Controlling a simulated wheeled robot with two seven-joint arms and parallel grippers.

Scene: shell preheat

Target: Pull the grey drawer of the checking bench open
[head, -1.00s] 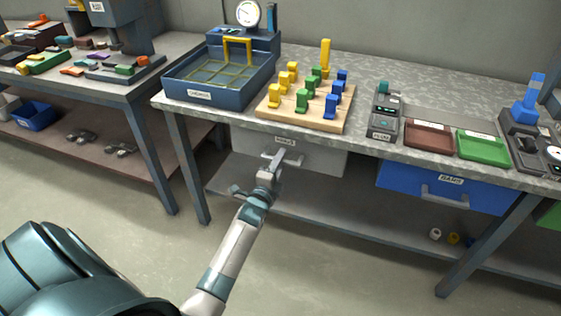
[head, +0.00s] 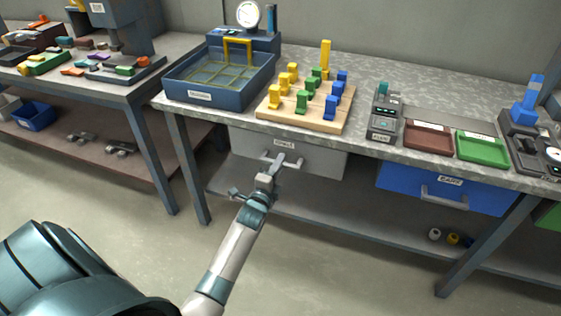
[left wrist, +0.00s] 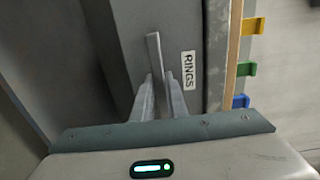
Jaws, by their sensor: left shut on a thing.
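The grey drawer (head: 322,160) hangs under the checking bench (head: 420,85). Its front bears a small label that reads RINGS in the left wrist view, where the grey drawer front (left wrist: 186,30) fills the upper middle. The drawer's bar handle (head: 298,164) is on its front; the handle also shows in the left wrist view (left wrist: 153,55). My left gripper (head: 277,166) is shut on this handle, with its fingers (left wrist: 159,92) on either side of the bar. The drawer's inside is not visible. My right gripper is not in view.
A blue drawer (head: 400,182) is to the right under the bench. A blue tray (head: 190,96), a wooden peg board (head: 270,116) and small devices stand on top. A lower shelf (head: 330,222) runs below. The floor in front is clear.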

